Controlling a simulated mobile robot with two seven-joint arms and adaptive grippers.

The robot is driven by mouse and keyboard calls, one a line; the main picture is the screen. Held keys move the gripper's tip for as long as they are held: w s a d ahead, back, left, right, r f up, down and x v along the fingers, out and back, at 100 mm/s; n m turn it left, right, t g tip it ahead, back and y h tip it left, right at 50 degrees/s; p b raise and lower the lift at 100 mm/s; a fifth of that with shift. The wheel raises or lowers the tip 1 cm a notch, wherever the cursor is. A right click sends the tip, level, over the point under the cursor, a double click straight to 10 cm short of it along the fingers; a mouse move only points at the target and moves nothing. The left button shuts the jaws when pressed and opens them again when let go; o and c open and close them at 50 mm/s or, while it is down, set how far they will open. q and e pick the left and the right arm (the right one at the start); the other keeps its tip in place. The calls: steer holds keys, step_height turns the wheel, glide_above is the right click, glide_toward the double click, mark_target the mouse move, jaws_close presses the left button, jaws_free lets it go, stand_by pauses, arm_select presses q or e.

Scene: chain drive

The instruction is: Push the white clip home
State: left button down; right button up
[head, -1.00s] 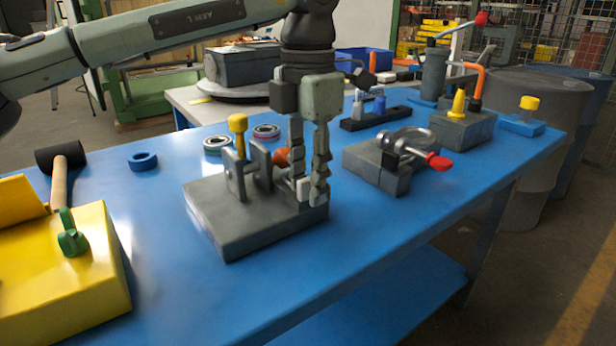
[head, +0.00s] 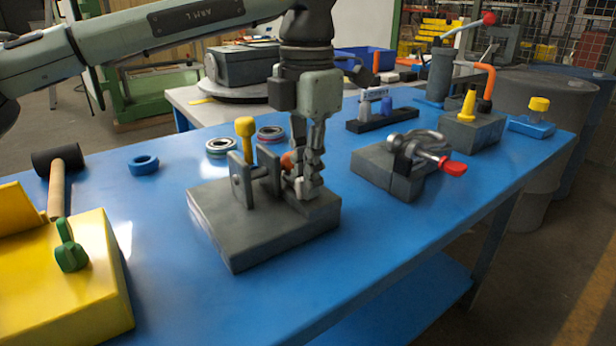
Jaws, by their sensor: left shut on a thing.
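The dark grey fixture block (head: 240,240) sits on the blue table, with two upright plates on top. The small white clip (head: 299,188) is at the right end of the fixture, beside the uprights and low between my fingertips. My left gripper (head: 308,190) points straight down there, its fingers close together and shut on the clip. The fingers hide part of the clip, so how deep it sits cannot be told. My right gripper is not in view.
A clamp with a red-tipped handle (head: 452,167) is to the right. A mallet (head: 57,185), blue ring (head: 143,165) and yellow box (head: 90,290) are at left. The table front is clear.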

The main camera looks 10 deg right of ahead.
arm_select(q)
steer(key=shift+w+a, duration=0.15)
steer(key=shift+w, duration=0.25)
steer(key=c, duration=1.6)
jaws_free()
steer(key=shift+s, duration=0.1)
steer(key=shift+r, duration=0.1)
step_height(320, 180, up, 12)
